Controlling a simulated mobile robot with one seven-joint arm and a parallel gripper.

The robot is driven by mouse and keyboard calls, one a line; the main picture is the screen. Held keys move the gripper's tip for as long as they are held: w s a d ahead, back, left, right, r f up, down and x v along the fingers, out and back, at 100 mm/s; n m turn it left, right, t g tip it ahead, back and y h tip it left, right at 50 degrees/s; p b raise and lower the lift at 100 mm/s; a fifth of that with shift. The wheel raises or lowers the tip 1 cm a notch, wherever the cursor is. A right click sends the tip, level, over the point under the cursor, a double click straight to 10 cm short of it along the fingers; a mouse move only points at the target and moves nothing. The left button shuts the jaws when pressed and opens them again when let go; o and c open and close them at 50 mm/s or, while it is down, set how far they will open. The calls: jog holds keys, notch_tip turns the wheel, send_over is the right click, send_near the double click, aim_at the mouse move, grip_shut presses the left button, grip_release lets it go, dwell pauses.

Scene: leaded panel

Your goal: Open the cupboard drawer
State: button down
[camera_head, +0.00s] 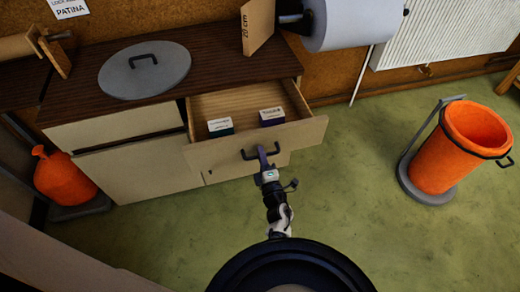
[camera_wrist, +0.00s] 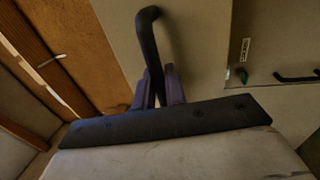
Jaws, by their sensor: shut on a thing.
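The cupboard (camera_head: 140,168) has a dark wooden top and pale fronts. Its right-hand upper drawer (camera_head: 225,152) is pulled out, and its inside shows two small boxes: a white and teal one (camera_head: 221,127) and a white and purple one (camera_head: 271,117). My gripper (camera_head: 262,158) is at the drawer front, shut on its dark bar handle (camera_head: 246,155). In the wrist view, the purple fingers (camera_wrist: 159,90) close around the black handle (camera_wrist: 148,38), whose bent end rises above them. The drawer front (camera_wrist: 195,40) lies behind it.
A round grey lid (camera_head: 145,70) with a handle lies on the cupboard top. An orange bin (camera_head: 462,150) on a grey stand is at the right. An orange sack (camera_head: 64,178) stands at the left. Green floor (camera_head: 365,220) is clear between the drawer and the bin.

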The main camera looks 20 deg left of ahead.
jog(key=c, duration=1.5)
grip_release()
jog(key=shift+c, duration=0.2)
jog(key=shift+s+d+f, duration=0.1)
jog(key=shift+s, duration=0.1)
